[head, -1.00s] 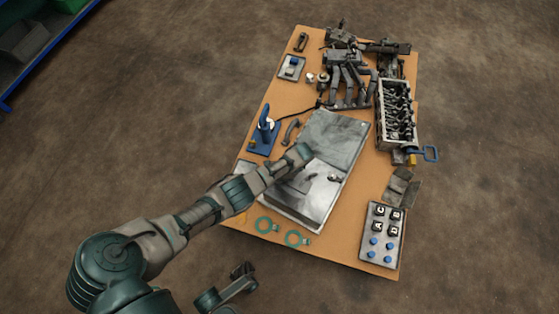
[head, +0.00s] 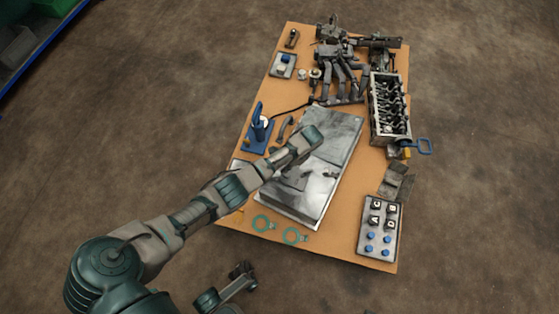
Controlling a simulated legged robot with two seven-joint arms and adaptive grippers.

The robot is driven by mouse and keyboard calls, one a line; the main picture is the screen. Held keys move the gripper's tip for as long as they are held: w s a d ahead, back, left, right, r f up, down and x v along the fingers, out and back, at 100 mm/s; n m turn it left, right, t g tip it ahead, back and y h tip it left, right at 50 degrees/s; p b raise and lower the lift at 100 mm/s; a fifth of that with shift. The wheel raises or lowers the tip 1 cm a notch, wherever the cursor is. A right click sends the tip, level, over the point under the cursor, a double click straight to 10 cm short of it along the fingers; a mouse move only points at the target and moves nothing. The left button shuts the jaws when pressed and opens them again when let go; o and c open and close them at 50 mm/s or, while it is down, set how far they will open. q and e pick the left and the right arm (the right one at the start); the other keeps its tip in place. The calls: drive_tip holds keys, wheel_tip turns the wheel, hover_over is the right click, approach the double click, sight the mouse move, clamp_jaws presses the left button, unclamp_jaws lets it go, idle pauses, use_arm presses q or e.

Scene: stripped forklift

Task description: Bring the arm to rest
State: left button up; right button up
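My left arm comes in from the lower left, and its gripper (head: 308,142) is over the grey metal plate (head: 330,150) on the tan board. The gripper is seen from above and behind, and its fingers are too small and overlapped to tell whether they are open or shut. I see nothing clearly held in it. A dark shadow lies on the plate below it.
The tan board (head: 345,240) carries an engine block (head: 390,108), manifold pipes (head: 340,75), a blue stand (head: 259,132), two teal rings (head: 262,223) and a panel with lettered and blue knobs (head: 378,230).

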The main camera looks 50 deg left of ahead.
use_arm(q)
drive_tip(key=shift+v, duration=1.2)
drive_tip(key=shift+w+d, duration=0.1)
